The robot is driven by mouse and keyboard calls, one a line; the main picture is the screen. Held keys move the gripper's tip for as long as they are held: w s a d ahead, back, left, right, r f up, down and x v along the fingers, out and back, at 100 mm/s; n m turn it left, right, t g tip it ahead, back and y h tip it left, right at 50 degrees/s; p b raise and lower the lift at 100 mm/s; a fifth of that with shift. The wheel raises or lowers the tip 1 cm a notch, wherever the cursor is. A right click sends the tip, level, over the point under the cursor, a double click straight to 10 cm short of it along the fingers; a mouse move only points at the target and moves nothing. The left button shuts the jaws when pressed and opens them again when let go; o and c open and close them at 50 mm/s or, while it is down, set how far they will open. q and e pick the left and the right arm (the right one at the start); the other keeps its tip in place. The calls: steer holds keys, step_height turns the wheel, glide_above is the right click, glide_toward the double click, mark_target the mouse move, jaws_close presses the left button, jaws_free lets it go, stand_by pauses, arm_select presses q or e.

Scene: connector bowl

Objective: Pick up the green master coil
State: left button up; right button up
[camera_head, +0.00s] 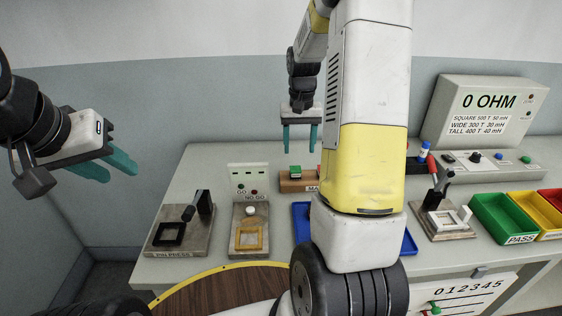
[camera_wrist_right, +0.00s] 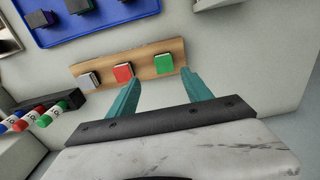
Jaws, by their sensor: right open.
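The green master coil (camera_head: 296,171) is a small green block on a wooden strip (camera_head: 288,186) at the back of the bench. In the right wrist view the green coil (camera_wrist_right: 165,63) sits at one end of the strip, beside a red block (camera_wrist_right: 122,72) and a grey one (camera_wrist_right: 89,80). My right gripper (camera_head: 300,146) is open and empty, pointing down above the strip. In the wrist view its fingertips (camera_wrist_right: 160,79) are apart, with the green coil just beyond the gap between them. My left gripper (camera_head: 119,173) is open and empty at the far left, off the bench.
A blue tray (camera_wrist_right: 60,38) with blocks lies near the strip; my right arm hides much of it in the head view. Two fixtures (camera_head: 165,243) (camera_head: 240,251) stand at the bench's left. A meter box (camera_head: 480,112) and colored bins (camera_head: 500,215) are at the right.

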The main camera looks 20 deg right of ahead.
mark_target(296, 169)
steer(key=f, duration=0.7)
steer(key=shift+w+a+f, duration=0.1)
steer(key=shift+a+f, duration=0.3)
jaws_close()
steer(key=shift+r, duration=0.1)
